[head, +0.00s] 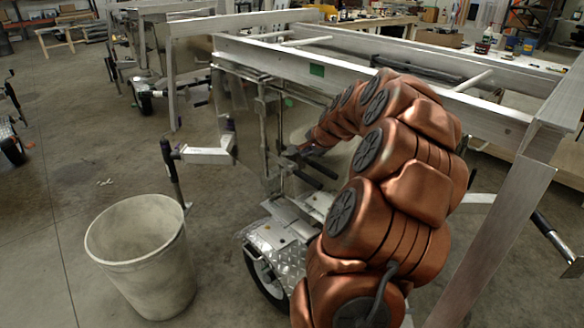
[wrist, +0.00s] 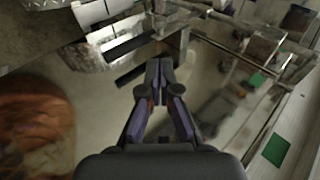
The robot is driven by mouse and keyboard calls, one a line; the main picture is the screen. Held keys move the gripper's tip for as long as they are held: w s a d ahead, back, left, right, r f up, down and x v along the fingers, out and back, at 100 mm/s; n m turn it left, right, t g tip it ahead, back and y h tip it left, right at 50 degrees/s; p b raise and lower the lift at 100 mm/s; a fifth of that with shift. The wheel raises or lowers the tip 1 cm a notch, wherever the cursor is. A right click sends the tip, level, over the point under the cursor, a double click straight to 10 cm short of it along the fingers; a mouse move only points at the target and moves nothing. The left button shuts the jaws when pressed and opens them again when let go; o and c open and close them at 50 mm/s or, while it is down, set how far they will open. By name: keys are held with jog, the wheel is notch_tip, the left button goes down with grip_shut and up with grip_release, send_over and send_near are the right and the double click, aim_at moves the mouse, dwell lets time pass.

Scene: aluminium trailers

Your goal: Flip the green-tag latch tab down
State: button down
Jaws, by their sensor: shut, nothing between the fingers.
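A small green tag (head: 289,102) shows on the trailer's upright end panel, right of a vertical metal rod. In the wrist view a small green tag (wrist: 257,80) lies right of my fingertips, near a metal bracket (wrist: 284,62). I cannot clearly make out the latch tab or its position. My gripper (head: 291,152) is in front of the panel, below and apart from the green tag. In the wrist view my gripper (wrist: 159,72) has its fingers together and empty, near a metal rod's end. My arm hides part of the panel in the head view.
A larger green patch (head: 316,69) is on the trailer's upper rail (head: 370,80); it also shows in the wrist view (wrist: 276,149). Dark bars (head: 320,165) project below my gripper. A white bin (head: 145,255) stands on the floor at left. Open floor lies left of the trailer.

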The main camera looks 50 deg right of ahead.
aim_at(290, 168)
jog(key=shift+p+x, duration=0.65)
jog(key=shift+x, duration=6.4)
jog(key=shift+a, duration=0.1)
jog(key=shift+w+f+b, duration=0.1)
jog(key=shift+b, duration=0.2)
jog(key=shift+f+b, duration=0.15)
jog(key=shift+b, duration=0.15)
jog(key=shift+t, duration=0.3)
